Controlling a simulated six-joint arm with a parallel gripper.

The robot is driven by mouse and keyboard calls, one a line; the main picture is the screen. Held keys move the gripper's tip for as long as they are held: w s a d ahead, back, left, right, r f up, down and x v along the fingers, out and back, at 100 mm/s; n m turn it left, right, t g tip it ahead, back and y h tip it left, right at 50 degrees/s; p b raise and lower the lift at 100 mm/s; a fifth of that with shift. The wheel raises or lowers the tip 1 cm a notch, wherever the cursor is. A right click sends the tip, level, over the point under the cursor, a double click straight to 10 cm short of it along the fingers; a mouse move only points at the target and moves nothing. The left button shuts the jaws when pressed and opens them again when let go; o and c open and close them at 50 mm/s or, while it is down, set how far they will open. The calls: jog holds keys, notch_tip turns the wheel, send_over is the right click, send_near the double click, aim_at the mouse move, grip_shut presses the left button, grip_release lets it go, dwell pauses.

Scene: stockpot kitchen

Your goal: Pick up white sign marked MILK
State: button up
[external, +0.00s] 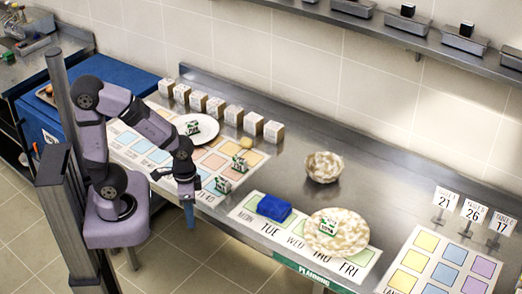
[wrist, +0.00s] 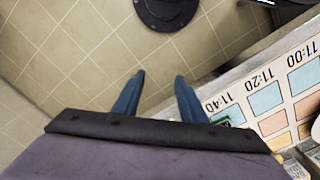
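Several small white signs with green edges and dark lettering stand on the counter, and I cannot read which one is marked MILK. One (external: 192,127) is on the white plate, one (external: 240,162) and another (external: 223,185) stand on the coloured chart, and one (external: 326,228) is on the speckled plate at the right. My gripper (external: 188,212) hangs in front of the counter's front edge, pointing down, apart from all signs. In the wrist view its two blue fingers (wrist: 157,85) are spread with only floor between them. Part of a green-and-white item (wrist: 228,119) shows right of the fingers.
A row of small white boxes (external: 215,108) stands behind the chart. A blue folded cloth (external: 273,207) and a speckled bowl (external: 324,167) are on the steel counter. Numbered table signs (external: 445,200) stand at the right. A shelf (external: 400,35) runs along the wall.

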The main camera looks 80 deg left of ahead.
notch_tip(320, 180, up, 4)
jog(key=n+t+h+p, duration=0.3)
jog(key=n+t+h, duration=0.6)
jog(key=n, duration=1.7)
send_over(228, 186)
jog(key=s+a, duration=0.4)
jog(key=h, duration=0.1)
notch_tip(228, 186, down, 5)
jog(key=shift+s+a+r, duration=0.15)
jog(key=shift+r, duration=0.05)
jog(key=shift+f, duration=0.35)
jog(key=shift+p+x, duration=1.05)
jog(key=shift+x, duration=0.5)
jog(key=shift+f+p+x, duration=0.2)
jog(key=shift+p+x, duration=0.7)
jog(key=shift+x, duration=1.25)
jog(key=shift+a, duration=0.15)
